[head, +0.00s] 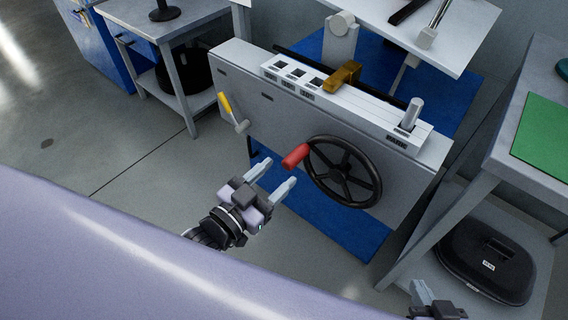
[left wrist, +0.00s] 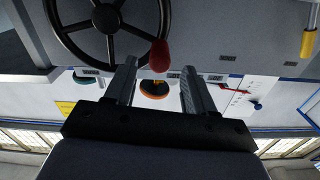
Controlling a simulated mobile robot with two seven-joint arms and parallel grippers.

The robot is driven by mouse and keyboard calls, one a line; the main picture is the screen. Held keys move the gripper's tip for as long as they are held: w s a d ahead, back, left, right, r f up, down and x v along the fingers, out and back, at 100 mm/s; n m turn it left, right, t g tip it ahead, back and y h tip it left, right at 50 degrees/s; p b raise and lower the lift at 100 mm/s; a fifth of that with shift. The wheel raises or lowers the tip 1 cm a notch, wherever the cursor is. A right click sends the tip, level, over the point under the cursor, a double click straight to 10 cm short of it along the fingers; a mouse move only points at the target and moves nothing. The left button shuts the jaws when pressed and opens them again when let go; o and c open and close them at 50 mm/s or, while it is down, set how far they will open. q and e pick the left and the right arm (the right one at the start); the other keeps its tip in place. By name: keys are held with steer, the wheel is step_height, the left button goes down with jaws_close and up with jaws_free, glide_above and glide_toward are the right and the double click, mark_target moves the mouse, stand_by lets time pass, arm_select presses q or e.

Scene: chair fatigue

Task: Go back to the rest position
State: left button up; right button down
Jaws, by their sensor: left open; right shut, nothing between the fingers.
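My left gripper (head: 274,179) is open and empty in the head view, in front of the grey machine panel (head: 285,108). Its fingers point toward the black handwheel (head: 343,172) and its red knob (head: 295,156), with a visible gap between fingers and knob. In the left wrist view the two open fingers (left wrist: 158,85) frame a space with the red knob (left wrist: 159,55) above and beyond them; the handwheel (left wrist: 107,20) is at upper left. My right gripper (head: 432,293) shows only partly at the bottom right edge of the head view, near the shelf, with no object visible in it.
A yellow-handled lever (head: 226,106) sticks out left of the wheel. A brown block (head: 342,77) and a grey upright handle (head: 411,114) sit on the panel's top. A right-hand table with a green mat (head: 545,137) has a black case (head: 487,262) below. Floor at left is clear.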

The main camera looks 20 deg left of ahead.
arm_select(q)
steer(key=shift+s+a, duration=0.2)
steer(key=shift+s, duration=0.3)
arm_select(e)
steer(key=shift+s+f, duration=0.15)
steer(key=shift+f, duration=0.05)
arm_select(q)
steer(key=s+a+f+n+g+y, duration=0.2)
steer(key=s+f+n+g+y, duration=0.1)
steer(key=s+f+g, duration=0.45)
steer(key=s+a+r+p, duration=0.1)
steer(key=r+p, duration=0.5)
steer(key=p, duration=0.4)
steer(key=s+a+r+y+p, duration=0.1)
steer(key=s+r+p, duration=0.1)
steer(key=r+p, duration=0.5)
steer(key=t+p, duration=0.1)
steer(key=p, duration=0.2)
steer(key=shift+a+p, duration=0.25)
steer(key=shift+p, duration=0.05)
arm_select(e)
steer(key=s+d+r+h, duration=0.1)
steer(key=s+d+r, duration=0.1)
steer(key=r, duration=1.3)
steer(key=shift+d+m+g, duration=0.3)
steer(key=shift+d, duration=0.2)
arm_select(q)
steer(key=shift+r, duration=0.15)
arm_select(e)
steer(key=shift+r, duration=0.15)
